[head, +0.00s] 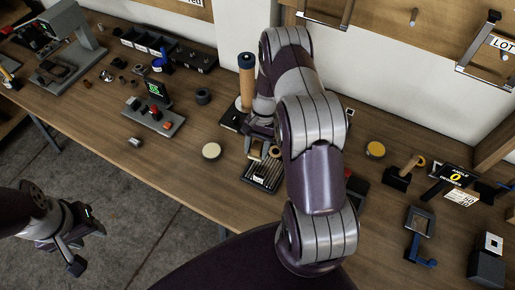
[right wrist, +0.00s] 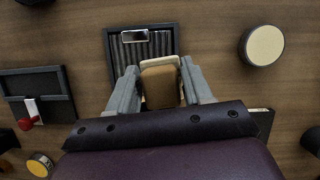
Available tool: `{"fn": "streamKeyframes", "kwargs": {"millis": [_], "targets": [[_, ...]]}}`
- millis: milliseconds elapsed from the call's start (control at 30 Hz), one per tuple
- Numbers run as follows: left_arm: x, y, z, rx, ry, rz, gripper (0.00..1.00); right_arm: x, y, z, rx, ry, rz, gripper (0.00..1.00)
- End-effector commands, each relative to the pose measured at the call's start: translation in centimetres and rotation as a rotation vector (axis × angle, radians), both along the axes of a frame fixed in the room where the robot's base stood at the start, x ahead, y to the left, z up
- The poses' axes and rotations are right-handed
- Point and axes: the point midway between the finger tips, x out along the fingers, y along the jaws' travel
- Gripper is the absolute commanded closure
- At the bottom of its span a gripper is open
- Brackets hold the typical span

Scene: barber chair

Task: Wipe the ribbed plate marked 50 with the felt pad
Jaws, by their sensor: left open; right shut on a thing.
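The ribbed plate (head: 262,178) lies on the wooden bench near its front edge, a dark frame with grey ribs. It also shows in the right wrist view (right wrist: 128,55), with a small silvery label on it; I cannot read a number. My right gripper (right wrist: 160,82) is shut on the felt pad, a brown block (right wrist: 160,88) with a cream layer (right wrist: 160,61). The pad is over the plate's edge; I cannot tell whether it touches the ribs. In the head view my right arm hides part of this gripper. My left gripper (head: 78,245) is open and empty, off the bench above the floor.
A cream-topped round puck (head: 211,151) stands left of the plate. A blue-and-brown cylinder (head: 246,75) stands behind. A yellow-topped tin (head: 375,149) is to the right. A panel with a green display (head: 156,90) is farther left. Bare bench lies left of the puck.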

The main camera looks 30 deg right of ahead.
Motion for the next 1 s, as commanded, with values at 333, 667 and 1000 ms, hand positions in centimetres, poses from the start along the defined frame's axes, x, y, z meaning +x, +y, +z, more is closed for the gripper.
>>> {"fn": "streamKeyframes", "kwargs": {"millis": [333,667,1000], "targets": [[0.0,0.0,2.0,0.0,0.0,0.0,0.57,0.1,0.2,2.6,-0.001,-0.001,0.003,0.78],[0.0,0.0,1.9,0.0,0.0,0.0,0.57,0.1,0.2,2.5,0.0,0.0,0.003,0.78],[0.0,0.0,1.9,0.0,0.0,0.0,0.57,0.1,0.2,2.5,0.0,0.0,0.003,0.78]]}}
